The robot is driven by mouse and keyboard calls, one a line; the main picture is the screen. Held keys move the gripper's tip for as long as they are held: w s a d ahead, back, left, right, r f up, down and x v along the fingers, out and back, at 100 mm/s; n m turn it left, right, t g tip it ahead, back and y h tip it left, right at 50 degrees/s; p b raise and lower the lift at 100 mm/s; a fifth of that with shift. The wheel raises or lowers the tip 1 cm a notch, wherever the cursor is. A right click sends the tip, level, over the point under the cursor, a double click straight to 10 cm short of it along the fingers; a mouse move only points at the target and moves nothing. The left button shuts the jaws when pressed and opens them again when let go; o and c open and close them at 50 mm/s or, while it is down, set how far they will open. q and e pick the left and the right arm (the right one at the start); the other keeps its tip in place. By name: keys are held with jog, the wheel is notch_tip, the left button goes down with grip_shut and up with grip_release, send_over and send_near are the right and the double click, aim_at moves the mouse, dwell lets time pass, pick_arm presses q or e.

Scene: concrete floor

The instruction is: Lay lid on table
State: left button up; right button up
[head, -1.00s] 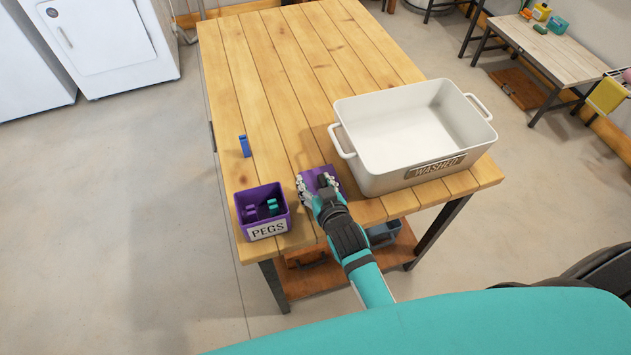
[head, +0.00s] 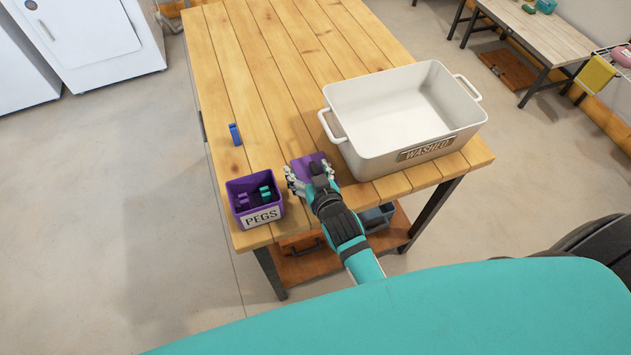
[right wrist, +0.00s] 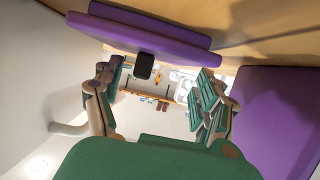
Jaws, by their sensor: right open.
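The purple lid (head: 307,165) lies on the wooden table (head: 262,85), between the pegs box and the white tub. In the right wrist view the lid (right wrist: 150,35) shows nearly edge-on, flat along the wood, with its dark knob (right wrist: 144,66) standing out. My right gripper (head: 311,173) is at the lid and partly covers it in the head view. In the right wrist view its fingers (right wrist: 163,78) are spread apart on either side of the knob, with a gap around it. My left gripper is not in view.
The purple pegs box (head: 254,217) holds several pegs and stands left of the lid. A white tub (head: 425,153) labelled WASHED stands close on the right. A blue peg-like item (head: 235,135) lies behind the box. The table's far left half is clear.

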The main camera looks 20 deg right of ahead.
jog(key=b+v, duration=0.1)
jog(key=v, duration=1)
jog(key=shift+s+r, duration=0.1)
jog(key=shift+s, duration=0.1)
